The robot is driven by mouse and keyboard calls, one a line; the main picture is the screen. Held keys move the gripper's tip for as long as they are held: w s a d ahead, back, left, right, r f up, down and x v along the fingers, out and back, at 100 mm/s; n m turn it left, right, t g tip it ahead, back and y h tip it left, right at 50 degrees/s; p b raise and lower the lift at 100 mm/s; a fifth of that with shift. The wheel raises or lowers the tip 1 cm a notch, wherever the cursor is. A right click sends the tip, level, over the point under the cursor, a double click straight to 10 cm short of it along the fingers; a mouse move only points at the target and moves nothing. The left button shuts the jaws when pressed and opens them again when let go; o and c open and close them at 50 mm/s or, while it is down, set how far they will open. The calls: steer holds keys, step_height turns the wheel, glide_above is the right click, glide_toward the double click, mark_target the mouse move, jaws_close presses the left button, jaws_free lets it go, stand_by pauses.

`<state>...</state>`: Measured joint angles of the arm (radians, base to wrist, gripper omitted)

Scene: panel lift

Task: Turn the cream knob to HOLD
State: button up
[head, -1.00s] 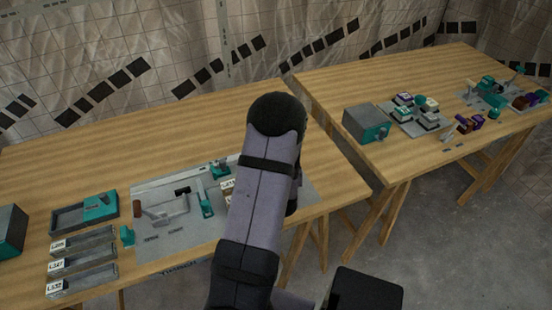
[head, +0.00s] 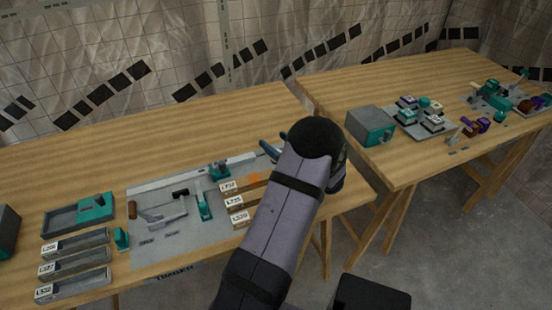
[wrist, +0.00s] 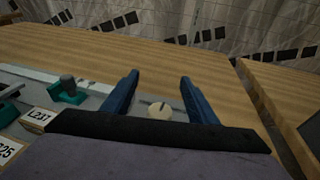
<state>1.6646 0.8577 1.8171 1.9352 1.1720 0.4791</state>
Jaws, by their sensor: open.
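The cream knob (wrist: 160,110) shows in the wrist view as a small round knob with a dark line on it, on the grey panel. My gripper (wrist: 159,77) is open, with one blue finger on each side of the knob in that view. I cannot tell the height of the fingers over the panel, and no contact shows. In the head view the blue fingers of my gripper (head: 273,145) show past my arm near the panel's right end. My arm hides the knob there. The HOLD marking cannot be made out.
The grey panel (head: 150,253) bears a teal clamp (head: 218,171), a teal lever (head: 204,207) and several labelled blocks (head: 236,201). Labelled trays (head: 75,268) lie to the left. A second table (head: 440,80) with a teal-fronted box (head: 370,126) stands at right, across a gap.

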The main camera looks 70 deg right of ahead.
steer(key=s+f+n+y, duration=0.1)
steer(key=s, duration=0.1)
steer(key=s+f+n+y+b, duration=0.1)
steer(key=s+y, duration=0.1)
steer(key=s+a+f+n+y, duration=0.1)
steer(key=shift+s+f+b, duration=0.2)
steer(key=shift+s+b, duration=0.2)
steer(key=shift+p+x, duration=0.75)
steer(key=shift+x, duration=2.95)
steer(key=shift+a+f, duration=0.1)
steer(key=shift+c, duration=0.7)
steer(key=c, duration=0.9)
